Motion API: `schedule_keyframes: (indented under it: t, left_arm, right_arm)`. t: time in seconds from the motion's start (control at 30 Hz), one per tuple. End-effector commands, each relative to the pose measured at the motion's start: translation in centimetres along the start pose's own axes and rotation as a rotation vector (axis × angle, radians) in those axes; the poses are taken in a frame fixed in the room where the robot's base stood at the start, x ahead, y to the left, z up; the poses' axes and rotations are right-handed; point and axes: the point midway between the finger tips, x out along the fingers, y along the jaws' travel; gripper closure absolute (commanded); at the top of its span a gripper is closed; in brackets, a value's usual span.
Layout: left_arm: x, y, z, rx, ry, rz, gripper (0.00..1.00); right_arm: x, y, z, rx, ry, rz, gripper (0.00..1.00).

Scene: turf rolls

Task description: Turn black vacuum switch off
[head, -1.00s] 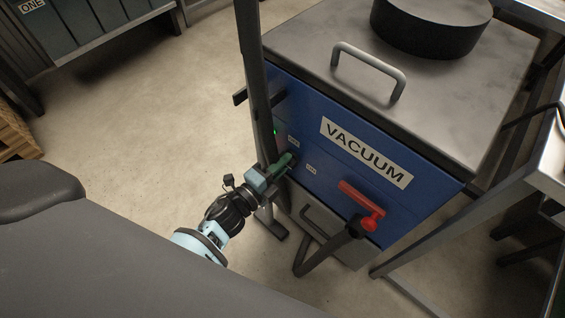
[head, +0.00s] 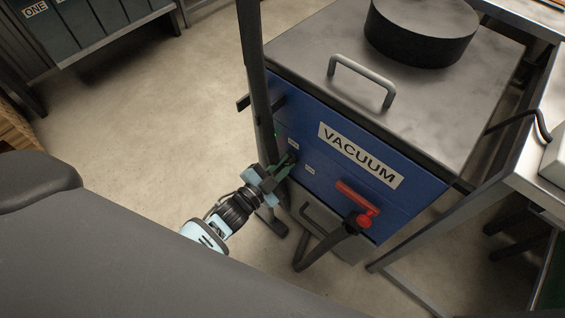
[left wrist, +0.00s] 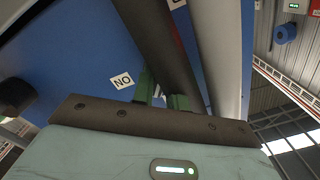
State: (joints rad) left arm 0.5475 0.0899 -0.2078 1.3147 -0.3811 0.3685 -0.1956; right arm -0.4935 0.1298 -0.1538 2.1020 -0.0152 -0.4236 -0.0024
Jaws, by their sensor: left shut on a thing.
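The blue vacuum unit (head: 330,185) with its VACUUM label (head: 360,155) stands right of centre in the head view. My left gripper (head: 287,163) is at the left part of its front panel, by two small white labels. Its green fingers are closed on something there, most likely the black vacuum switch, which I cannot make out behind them. In the left wrist view the green fingers (left wrist: 163,93) point at the blue panel, beside an ON label (left wrist: 122,81) seen upside down. My right gripper is not in view.
A dark upright post (head: 257,90) stands close beside my left gripper. A red handle (head: 358,200) and a black hose (head: 330,245) are on the lower right front. The lid carries a grey handle (head: 362,78) and a black round part (head: 421,35). Open floor lies left.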

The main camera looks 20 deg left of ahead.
Motion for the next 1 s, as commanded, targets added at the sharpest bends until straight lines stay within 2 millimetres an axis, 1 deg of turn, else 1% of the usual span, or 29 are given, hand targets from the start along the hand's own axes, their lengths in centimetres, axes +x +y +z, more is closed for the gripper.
schedule_keyframes:
  t: [0.13,0.5,0.7,1.0]
  left_arm:
    - [0.0,-0.1,0.0,-0.137,-0.002,0.001,1.0]
    - [0.0,-0.1,0.1,-0.446,-0.001,0.0,1.0]
    - [0.0,0.0,0.1,-0.558,-0.001,0.0,1.0]
    - [-0.1,0.0,0.1,-0.636,-0.002,0.0,1.0]
  right_arm:
    - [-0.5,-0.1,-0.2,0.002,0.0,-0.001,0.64]
    - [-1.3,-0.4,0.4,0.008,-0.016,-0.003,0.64]
    - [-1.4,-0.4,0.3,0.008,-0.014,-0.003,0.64]
    - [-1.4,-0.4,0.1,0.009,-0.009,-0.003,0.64]
